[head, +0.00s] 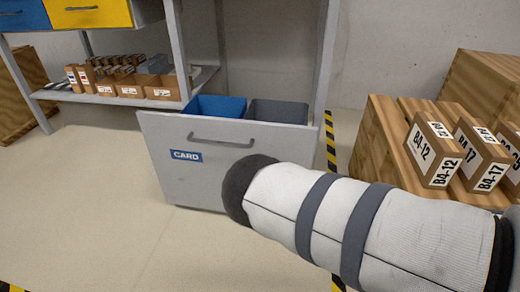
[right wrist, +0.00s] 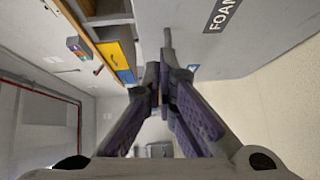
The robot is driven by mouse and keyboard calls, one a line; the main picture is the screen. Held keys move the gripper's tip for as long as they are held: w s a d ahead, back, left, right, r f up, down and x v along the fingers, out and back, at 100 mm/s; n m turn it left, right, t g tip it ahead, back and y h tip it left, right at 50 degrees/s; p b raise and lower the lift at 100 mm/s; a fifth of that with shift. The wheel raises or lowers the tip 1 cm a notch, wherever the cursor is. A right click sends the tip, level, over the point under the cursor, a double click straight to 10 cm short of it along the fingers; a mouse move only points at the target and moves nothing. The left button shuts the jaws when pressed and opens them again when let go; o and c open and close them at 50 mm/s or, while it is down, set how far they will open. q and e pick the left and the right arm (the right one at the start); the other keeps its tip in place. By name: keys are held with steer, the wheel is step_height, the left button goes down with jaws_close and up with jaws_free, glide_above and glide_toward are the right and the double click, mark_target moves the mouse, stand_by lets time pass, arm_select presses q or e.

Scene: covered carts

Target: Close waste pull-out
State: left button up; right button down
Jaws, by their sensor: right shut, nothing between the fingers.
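The waste pull-out (head: 205,177) stands open under the bench in the head view. Its grey front has a bar handle (head: 222,142) and a blue CARD label (head: 186,155). A blue bin (head: 217,106) and a grey bin (head: 278,112) show behind the front. My right arm reaches in from the right, across the front's lower right corner. Its gripper is hidden there, but shows in the right wrist view (right wrist: 158,88), shut and empty. A grey panel labelled FOAM (right wrist: 245,25) is close beside its fingers; contact cannot be told. My left gripper is out of view.
A shelf (head: 120,98) with small cardboard boxes is left of the pull-out, below a yellow drawer (head: 88,13). Wooden crates (head: 385,150) with labelled boxes stand at the right. Floor tape (head: 331,140) runs between. The floor at left is clear.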

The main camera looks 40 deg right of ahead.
steer(key=w+a+r+n+t+y, duration=0.1)
steer(key=w+r, duration=0.1)
steer(key=w, duration=0.1)
steer(key=b, duration=0.4)
glide_toward(254, 127)
steer(key=w+a, duration=0.1)
steer(key=a, duration=0.2)
steer(key=w+d+b, duration=0.1)
steer(key=w+d, duration=0.1)
steer(key=w, duration=0.1)
steer(key=shift+d+f, duration=0.15)
steer(key=shift+d, duration=0.25)
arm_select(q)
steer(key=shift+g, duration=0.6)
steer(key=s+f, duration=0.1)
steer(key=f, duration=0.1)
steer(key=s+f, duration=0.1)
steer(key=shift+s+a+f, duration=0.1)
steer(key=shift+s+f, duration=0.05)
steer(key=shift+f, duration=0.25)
arm_select(e)
steer(key=shift+w+d, duration=0.25)
